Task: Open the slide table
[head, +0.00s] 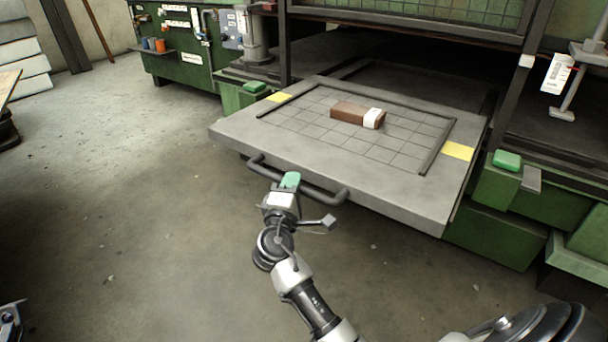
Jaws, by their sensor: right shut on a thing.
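The slide table (231,129) is a grey slab with a grid of lines on top, and it sticks out of the green machine toward me. A dark bar handle (324,194) runs along its front edge. My right gripper (291,181) is at the middle of this handle and is shut on it; its fingers partly cover the bar. A small part of my left arm's end (10,318) shows at the bottom left corner, away from the table; its jaws cannot be made out.
A brown block with a white band (350,112) lies on the table. Yellow patches (458,150) mark the table's sides. Green buttons (507,159) sit on the machine beside it. The concrete floor (130,220) in front and to the left is clear.

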